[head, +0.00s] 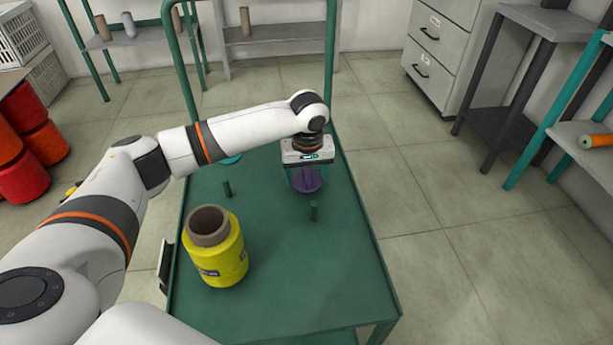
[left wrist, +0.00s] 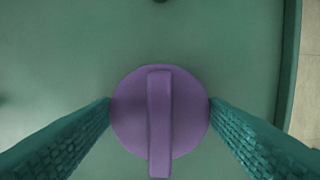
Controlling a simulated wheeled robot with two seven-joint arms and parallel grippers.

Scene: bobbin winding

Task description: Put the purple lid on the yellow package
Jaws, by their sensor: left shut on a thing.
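The purple lid (head: 307,181) is a round disc with a raised bar across its top. My left gripper (head: 306,176) points down over the far right part of the green cart top and is shut on the lid. In the left wrist view the lid (left wrist: 160,115) sits between the two teal fingers, which touch its sides. I cannot tell whether the lid rests on the cart or is slightly lifted. The yellow package (head: 222,262) stands upright at the near left of the cart, with a brown tube opening at its top. My right gripper is not in view.
The green cart top (head: 300,285) has clear room at its front and right. A green frame post rises behind.

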